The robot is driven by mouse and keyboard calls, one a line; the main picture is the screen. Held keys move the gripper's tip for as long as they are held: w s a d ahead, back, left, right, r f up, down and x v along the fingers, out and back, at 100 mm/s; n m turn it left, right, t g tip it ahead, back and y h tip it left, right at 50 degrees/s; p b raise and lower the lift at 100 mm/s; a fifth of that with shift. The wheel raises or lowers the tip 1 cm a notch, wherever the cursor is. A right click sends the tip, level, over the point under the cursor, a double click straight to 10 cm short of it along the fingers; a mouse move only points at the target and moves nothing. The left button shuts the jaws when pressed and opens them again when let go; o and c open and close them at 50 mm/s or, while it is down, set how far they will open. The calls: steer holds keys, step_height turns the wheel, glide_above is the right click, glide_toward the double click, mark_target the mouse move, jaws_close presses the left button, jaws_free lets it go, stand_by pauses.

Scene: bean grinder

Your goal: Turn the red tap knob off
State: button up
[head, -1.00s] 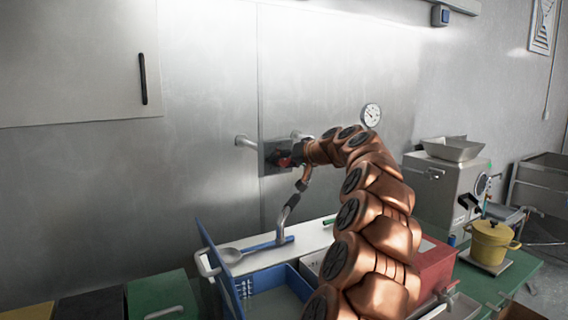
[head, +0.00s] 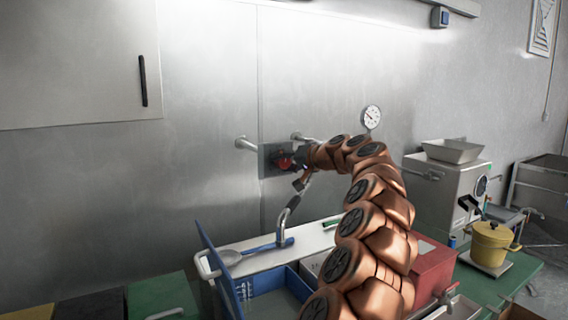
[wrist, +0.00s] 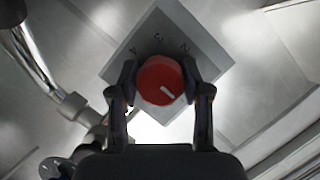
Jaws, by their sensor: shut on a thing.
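The red tap knob (wrist: 160,82) sits on a grey square plate (wrist: 190,38) that is fixed to the metal wall. A white pointer line on the knob aims toward the lower right in the wrist view. My gripper (wrist: 161,88) is shut on the knob, with one finger against each side. In the head view my gripper (head: 298,162) reaches the wall plate and partly covers the knob (head: 285,161). A metal spout (head: 287,218) hangs below the plate.
A red box (head: 433,270), yellow pot (head: 491,243) and grinder (head: 440,190) stand right. A gauge (head: 371,117) is above my arm.

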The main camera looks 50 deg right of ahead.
steer(key=o, duration=1.2)
steer(key=shift+c, duration=0.2)
steer(key=shift+s, duration=0.1)
steer(key=v, duration=1.1)
steer(key=shift+s, duration=0.4)
steer(key=shift+r, duration=0.1)
